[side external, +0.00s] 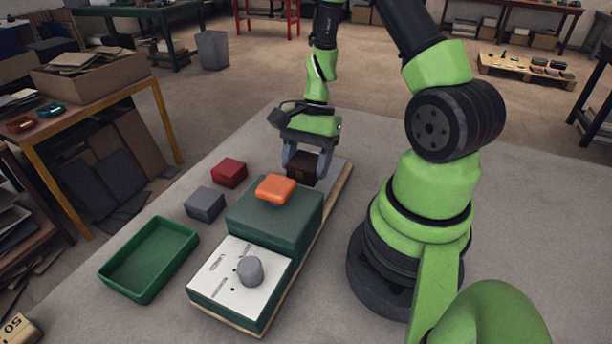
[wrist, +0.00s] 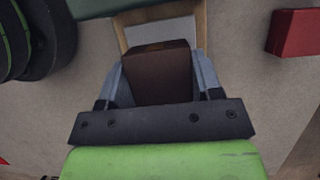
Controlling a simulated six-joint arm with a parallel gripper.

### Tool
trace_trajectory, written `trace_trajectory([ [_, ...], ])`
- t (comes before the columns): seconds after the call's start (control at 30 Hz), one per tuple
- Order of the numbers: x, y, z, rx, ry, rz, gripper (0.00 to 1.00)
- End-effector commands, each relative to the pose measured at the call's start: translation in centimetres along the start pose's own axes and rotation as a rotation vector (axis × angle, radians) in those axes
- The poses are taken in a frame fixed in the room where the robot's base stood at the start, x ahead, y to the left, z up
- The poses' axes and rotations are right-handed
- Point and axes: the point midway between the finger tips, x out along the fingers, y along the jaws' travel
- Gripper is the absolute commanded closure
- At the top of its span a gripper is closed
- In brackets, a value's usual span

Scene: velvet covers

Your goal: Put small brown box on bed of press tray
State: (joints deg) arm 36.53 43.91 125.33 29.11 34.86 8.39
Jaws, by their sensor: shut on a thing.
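The small brown box (side external: 301,166) is held between the fingers of my gripper (side external: 303,174), at the far end of the green press. In the wrist view, the brown box (wrist: 158,76) sits between both fingers of my gripper (wrist: 160,68). The press tray's grey bed (wrist: 160,33), edged with light wood, shows just beyond the box. In the side view, part of the grey bed (side external: 337,172) shows right of my gripper. The box hides part of the bed. I cannot tell whether the box touches it.
The press's green housing (side external: 270,222) carries an orange pad (side external: 276,188) close to my gripper. A white panel with a grey knob (side external: 250,270) is in front. A red box (side external: 229,172), a grey box (side external: 205,204) and a green tray (side external: 150,258) stand left.

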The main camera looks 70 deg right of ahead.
Motion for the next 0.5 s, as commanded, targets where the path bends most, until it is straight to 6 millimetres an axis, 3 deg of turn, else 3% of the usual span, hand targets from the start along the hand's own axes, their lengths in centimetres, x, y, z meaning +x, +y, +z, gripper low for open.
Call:
trace_trajectory([
  [0.2, 2.8, 0.1, -1.1, 0.003, -0.001, 0.003, 0.64],
  [0.5, 3.1, 0.0, -1.3, 0.002, 0.002, 0.001, 0.64],
])
